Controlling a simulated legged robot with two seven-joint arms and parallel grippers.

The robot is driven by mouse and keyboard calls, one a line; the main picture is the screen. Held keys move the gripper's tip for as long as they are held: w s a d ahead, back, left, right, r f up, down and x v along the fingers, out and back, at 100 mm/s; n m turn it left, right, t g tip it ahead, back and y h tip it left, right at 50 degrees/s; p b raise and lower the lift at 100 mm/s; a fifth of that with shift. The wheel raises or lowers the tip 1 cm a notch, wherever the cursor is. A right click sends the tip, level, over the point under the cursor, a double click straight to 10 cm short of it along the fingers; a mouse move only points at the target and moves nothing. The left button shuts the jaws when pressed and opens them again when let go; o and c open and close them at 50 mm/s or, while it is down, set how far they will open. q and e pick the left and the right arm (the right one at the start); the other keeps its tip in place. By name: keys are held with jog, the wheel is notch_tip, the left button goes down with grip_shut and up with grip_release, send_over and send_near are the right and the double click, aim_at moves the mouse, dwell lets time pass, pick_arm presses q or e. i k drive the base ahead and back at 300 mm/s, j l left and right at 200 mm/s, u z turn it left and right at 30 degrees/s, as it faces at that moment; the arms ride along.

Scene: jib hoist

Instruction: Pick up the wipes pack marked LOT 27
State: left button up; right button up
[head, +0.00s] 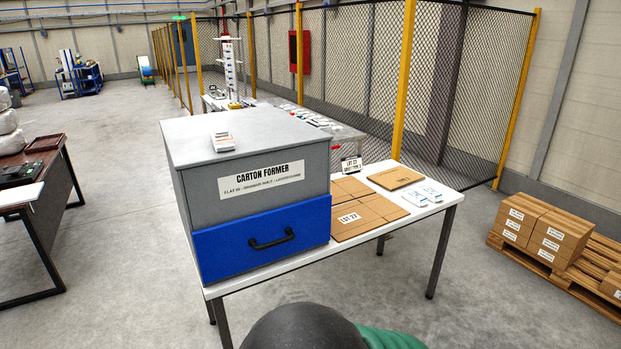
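Two small white packs (422,194) lie on the right end of the white table, next to flat cardboard. Another small white pack (222,141) lies on top of the grey carton former. The print on all these packs is too small to read, so I cannot tell which is marked LOT 27. A LOT 27 label shows on a flat brown carton blank (358,217) on the table. A small standing sign (351,164) behind the blanks also appears to read LOT 27. Neither of my grippers is in view.
The carton former (204,195), with a closed blue drawer front (228,241), fills the left of the white table (434,211). Another brown blank (395,177) lies near the packs. A pallet of boxes (566,271) stands right, a dark desk (60,190) left. Floor between is open.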

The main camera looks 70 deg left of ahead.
aim_at(419, 201)
jog(key=i+j+u, duration=0.25)
jog(key=j+u, duration=0.15)
jog(key=i+j+u, duration=0.3)
jog(key=j+u, duration=0.15)
jog(key=i+j+u, duration=0.4)
jog(key=i+j, duration=0.2)
jog(key=i, duration=0.2)
jog(key=i+j, duration=0.25)
jog(key=i, duration=0.15)
jog(key=u, duration=0.05)
